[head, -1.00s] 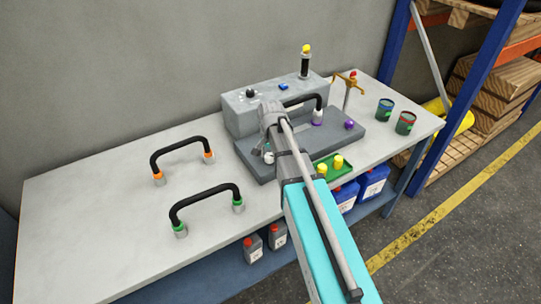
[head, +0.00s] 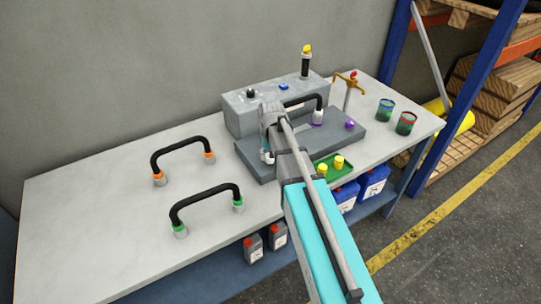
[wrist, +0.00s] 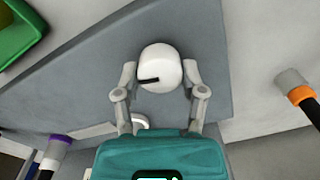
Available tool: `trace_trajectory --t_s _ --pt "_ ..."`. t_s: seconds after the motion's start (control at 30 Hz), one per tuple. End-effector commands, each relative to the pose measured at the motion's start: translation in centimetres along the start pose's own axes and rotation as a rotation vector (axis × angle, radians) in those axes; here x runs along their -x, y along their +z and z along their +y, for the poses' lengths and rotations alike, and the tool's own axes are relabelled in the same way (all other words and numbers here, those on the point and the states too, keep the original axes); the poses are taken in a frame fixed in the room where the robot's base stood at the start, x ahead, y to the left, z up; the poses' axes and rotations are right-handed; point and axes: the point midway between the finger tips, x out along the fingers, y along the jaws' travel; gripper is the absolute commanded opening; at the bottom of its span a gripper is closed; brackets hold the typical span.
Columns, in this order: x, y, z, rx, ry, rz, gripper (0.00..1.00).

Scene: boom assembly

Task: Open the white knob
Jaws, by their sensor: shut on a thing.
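The white knob (wrist: 160,66) has a round top with a black mark pointing to the left in the wrist view. It sits on the dark grey plate (wrist: 75,85) of the bench unit. My gripper (wrist: 160,78) has one finger on each side of the knob and is shut on it. In the head view my gripper (head: 267,155) is down at the left part of the plate (head: 255,172), and the knob is mostly hidden by the fingers.
A grey box (head: 245,113) with small knobs stands behind the plate. A black hose with a purple end (head: 317,117) and a purple knob (head: 350,125) are to the right. A green tray (head: 322,172) is in front. Two black hoses lie left, with orange ends (head: 159,179) and green ends (head: 180,231).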

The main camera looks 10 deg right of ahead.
Motion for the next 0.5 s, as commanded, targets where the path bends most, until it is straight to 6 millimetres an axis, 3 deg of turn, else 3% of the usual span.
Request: trace_trajectory --t_s 0.5 --pt "-0.01 0.01 0.0 0.069 0.0 -0.001 0.06"
